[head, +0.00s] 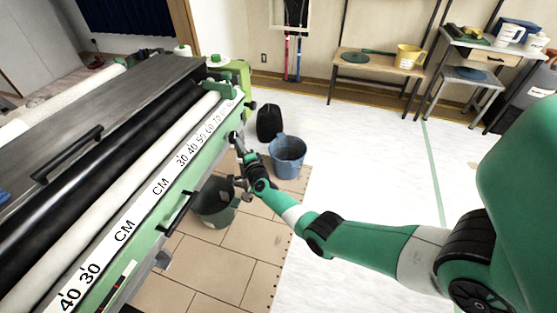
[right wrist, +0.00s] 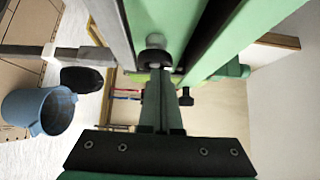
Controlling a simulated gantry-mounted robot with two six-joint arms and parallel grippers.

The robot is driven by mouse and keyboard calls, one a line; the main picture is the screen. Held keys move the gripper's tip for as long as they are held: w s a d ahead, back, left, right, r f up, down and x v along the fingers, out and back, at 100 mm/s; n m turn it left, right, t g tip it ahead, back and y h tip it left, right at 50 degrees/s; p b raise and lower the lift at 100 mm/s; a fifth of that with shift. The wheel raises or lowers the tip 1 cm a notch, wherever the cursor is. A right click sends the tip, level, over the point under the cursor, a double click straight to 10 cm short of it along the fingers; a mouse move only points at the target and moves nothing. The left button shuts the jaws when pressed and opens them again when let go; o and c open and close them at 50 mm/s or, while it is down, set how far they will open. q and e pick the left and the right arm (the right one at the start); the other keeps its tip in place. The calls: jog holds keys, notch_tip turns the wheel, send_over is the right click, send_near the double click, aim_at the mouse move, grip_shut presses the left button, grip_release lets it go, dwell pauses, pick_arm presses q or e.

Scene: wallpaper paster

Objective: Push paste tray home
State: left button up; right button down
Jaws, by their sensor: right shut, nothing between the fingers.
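The wallpaper paster (head: 150,170) fills the left of the head view, with a black roller, a white roller and a ruler strip along its green front. A black handle (head: 178,212) is on that front; I cannot clearly tell the paste tray's edges from the body. My right gripper (head: 235,138) is shut and empty at the far end of the green front, by the ruler. My left gripper is not in view.
A blue bucket (head: 288,155) and a dark bucket (head: 215,205) stand on the floor beside the machine, near my right forearm. Tables (head: 376,66) stand along the back wall. The white floor right of the machine is open.

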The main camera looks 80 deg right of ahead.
jog(key=s+d+p+v, duration=0.1)
jog(key=p+v, duration=0.5)
jog(key=v, duration=0.6)
jog(key=shift+s, duration=0.45)
jog(key=shift+d+f, duration=0.15)
